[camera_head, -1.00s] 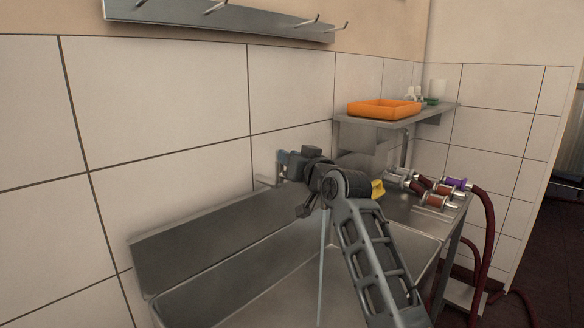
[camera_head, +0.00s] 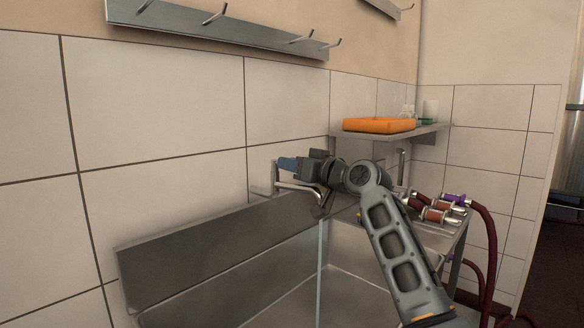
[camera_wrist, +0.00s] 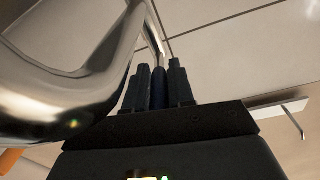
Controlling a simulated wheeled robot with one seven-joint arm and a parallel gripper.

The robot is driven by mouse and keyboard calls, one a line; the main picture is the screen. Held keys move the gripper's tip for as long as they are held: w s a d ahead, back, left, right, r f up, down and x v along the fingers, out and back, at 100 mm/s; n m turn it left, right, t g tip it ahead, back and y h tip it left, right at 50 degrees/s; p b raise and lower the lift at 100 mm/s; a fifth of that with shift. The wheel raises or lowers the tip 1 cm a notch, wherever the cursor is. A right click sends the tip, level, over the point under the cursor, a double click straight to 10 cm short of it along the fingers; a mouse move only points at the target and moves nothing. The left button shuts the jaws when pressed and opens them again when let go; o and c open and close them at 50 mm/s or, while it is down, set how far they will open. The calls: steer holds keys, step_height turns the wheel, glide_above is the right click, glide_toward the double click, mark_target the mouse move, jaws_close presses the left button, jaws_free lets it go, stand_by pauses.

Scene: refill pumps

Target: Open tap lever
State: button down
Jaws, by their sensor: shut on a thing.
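The tap's chrome spout (camera_head: 296,187) sticks out from the wall over the sink. Its blue lever (camera_head: 287,163) shows at the left end of my gripper (camera_head: 301,164) in the head view. A thin pale blue stream (camera_head: 321,262) falls straight down from below the spout's end into the sink. In the wrist view, my gripper (camera_wrist: 159,84) is shut on the dark blue lever (camera_wrist: 159,90), which lies between the two fingers. The chrome spout (camera_wrist: 70,75) curves large and close at the left there. The lever's base is mostly hidden by my gripper.
The steel sink (camera_head: 200,241) lies below the tap. A shelf (camera_head: 428,129) with an orange tray (camera_head: 379,126) is on the wall to the right. Spools and fittings (camera_head: 440,210) with dark red hoses (camera_head: 487,240) are at the counter's right. A hook rail (camera_head: 215,28) is above.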

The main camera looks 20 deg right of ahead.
steer(key=c, duration=1)
jaws_free()
steer(key=shift+o, duration=0.2)
steer(key=v, duration=0.7)
steer(key=shift+s+d+b, duration=0.1)
steer(key=shift+s+b, duration=0.25)
steer(key=shift+b, duration=0.05)
